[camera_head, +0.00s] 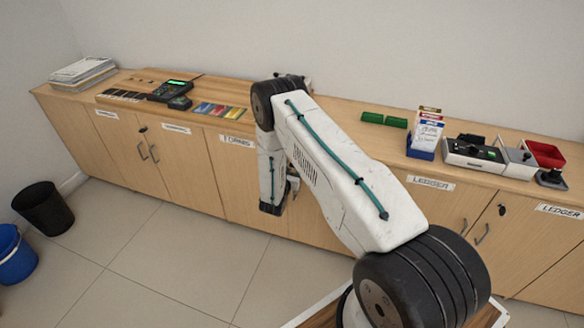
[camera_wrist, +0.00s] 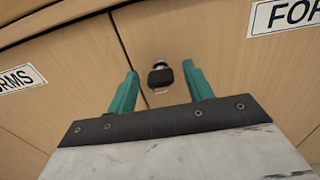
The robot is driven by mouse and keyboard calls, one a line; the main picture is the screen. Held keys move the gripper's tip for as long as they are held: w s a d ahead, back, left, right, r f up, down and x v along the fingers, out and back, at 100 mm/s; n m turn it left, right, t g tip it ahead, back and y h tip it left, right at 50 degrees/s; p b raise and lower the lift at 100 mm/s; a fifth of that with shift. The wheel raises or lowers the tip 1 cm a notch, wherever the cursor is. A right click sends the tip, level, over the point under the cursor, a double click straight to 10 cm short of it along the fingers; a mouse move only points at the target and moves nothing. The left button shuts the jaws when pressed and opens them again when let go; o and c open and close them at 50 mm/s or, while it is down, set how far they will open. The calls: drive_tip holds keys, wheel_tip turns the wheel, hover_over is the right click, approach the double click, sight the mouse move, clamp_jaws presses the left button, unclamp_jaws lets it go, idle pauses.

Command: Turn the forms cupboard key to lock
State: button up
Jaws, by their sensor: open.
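The forms cupboard key (camera_wrist: 161,78) has a dark head and sits in a silver lock near the door seam in the wrist view. Its head looks roughly level across the picture. My gripper (camera_wrist: 160,72) is open, with one teal finger on each side of the key and a gap showing on both sides. The FORMS labels (camera_wrist: 285,14) mark the two doors. In the head view the forms cupboard (camera_head: 223,172) is partly behind my arm, which hides the key. My gripper is mostly hidden there too, close to the cupboard front.
Other cupboards along the counter have keys and handles, such as the ledger cupboard (camera_head: 478,233) at right. A black bin (camera_head: 43,208) and blue bucket (camera_head: 14,257) stand at left. The floor in front is clear.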

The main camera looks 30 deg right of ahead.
drive_tip(key=c, duration=1)
drive_tip(key=shift+n, duration=0.4)
drive_tip(key=n, duration=0.4)
drive_tip(key=shift+w+f+n, duration=0.1)
drive_tip(key=shift+n, duration=3.15)
drive_tip(key=shift+f+n, duration=0.1)
drive_tip(key=shift+n, duration=3.15)
